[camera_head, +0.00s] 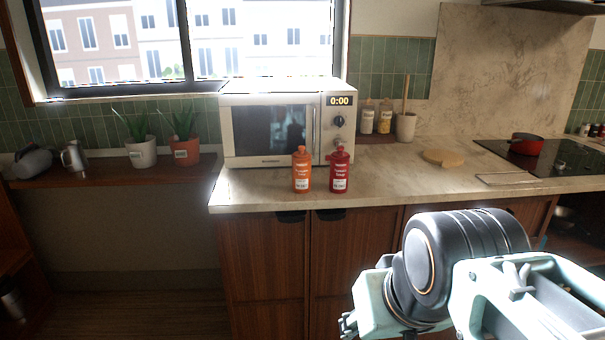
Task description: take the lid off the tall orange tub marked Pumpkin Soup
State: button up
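The orange tub (301,173) stands upright on the counter in front of the microwave, near the front edge. It has a white label, too small to read surely, and an orange lid (301,151) with a knob on top. A similar red tub (339,173) stands close to its right, also lidded. My arm reaches in from the lower right, well in front of the counter and apart from both tubs. The fingers of my gripper do not show; only arm links and a small dark part at the bottom edge are seen.
The microwave (276,131) stands right behind the tubs. To the right are two bottles (375,118), a utensil pot (405,127), a round board (443,157) and a hob (548,158) with a red pot (525,143). Counter (400,183) right of the tubs is clear.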

aim_at(301, 168)
jog(key=i+l, duration=0.35)
jog(key=i+l+u, duration=0.1)
jog(key=i+l, duration=0.3)
jog(key=l, duration=0.15)
jog(key=i+l, duration=0.35)
jog(key=l+u, duration=0.05)
jog(key=l, duration=0.05)
